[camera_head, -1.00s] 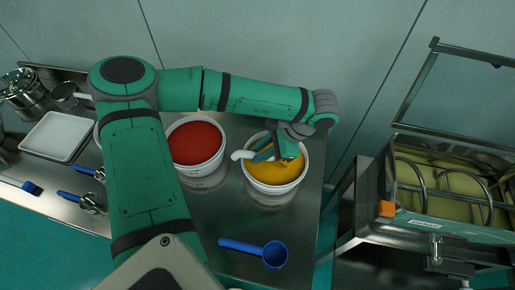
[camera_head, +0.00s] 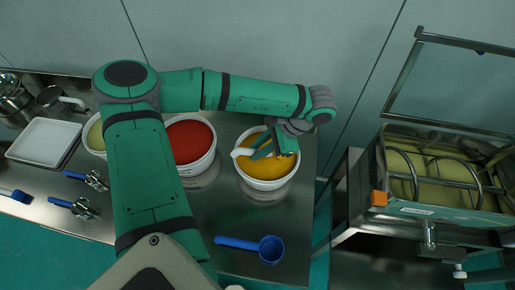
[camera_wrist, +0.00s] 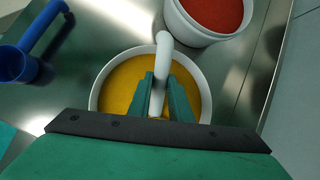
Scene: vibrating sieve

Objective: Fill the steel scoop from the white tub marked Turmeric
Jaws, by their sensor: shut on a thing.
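The white tub (camera_head: 267,187) of yellow-orange powder (camera_head: 257,138) stands at the right end of the steel bench; no label on it is readable. My gripper (camera_head: 260,150) is over this tub, pointing down into it. It is shut on a white handle (camera_head: 242,153) that sticks out to the left. In the wrist view the handle (camera_wrist: 163,50) runs between the green fingers (camera_wrist: 160,95) and across the tub's rim (camera_wrist: 203,75). The scoop's bowl is hidden in the powder or behind the fingers, so its fill cannot be seen.
A tub of red powder (camera_head: 188,140) stands close on the left, with a pale green one (camera_head: 95,137) beyond. A blue scoop (camera_head: 265,249) lies near the front edge. A sieve machine (camera_head: 440,190) with a raised frame stands right of the bench.

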